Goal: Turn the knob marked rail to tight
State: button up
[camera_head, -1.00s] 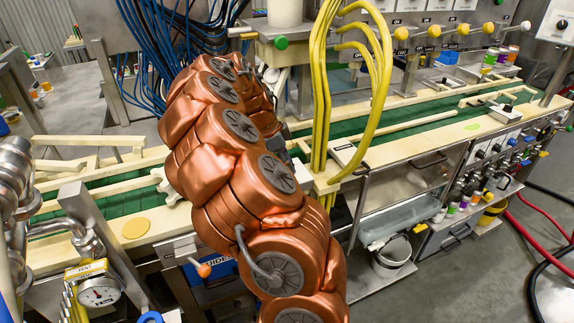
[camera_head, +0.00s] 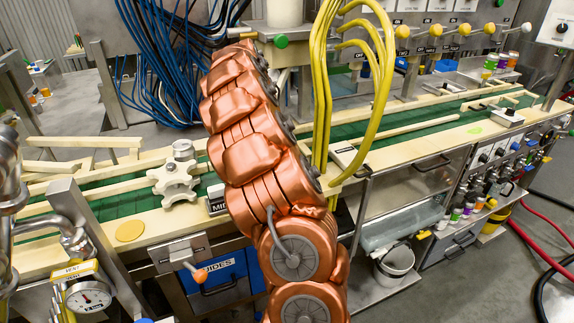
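I cannot read the word rail on any part, so I cannot tell which control is the knob. A cream star-shaped handwheel (camera_head: 175,182) stands at the near edge of the green conveyor, left of my arm. Beside it is a small dark label block reading MID (camera_head: 216,200), partly covered by my arm. Below, on the machine's front, a lever with an orange ball (camera_head: 198,272) sticks out from a metal plate (camera_head: 178,250). My copper arm rises through the middle of the picture. My gripper does not show; the arm's far end hides it.
Yellow hoses (camera_head: 378,85) hang just right of my arm, and blue cables (camera_head: 165,60) hang behind it. A pressure gauge (camera_head: 88,296) and steel pipes stand at front left. A small black knob on a white box (camera_head: 508,115) sits far right on the conveyor edge.

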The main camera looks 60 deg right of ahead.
dwell(0.3)
jog(key=o, duration=1.2)
jog(key=shift+c, duration=0.2)
jog(key=v, duration=0.7)
jog(key=shift+r, duration=0.2)
jog(key=shift+w, duration=0.1)
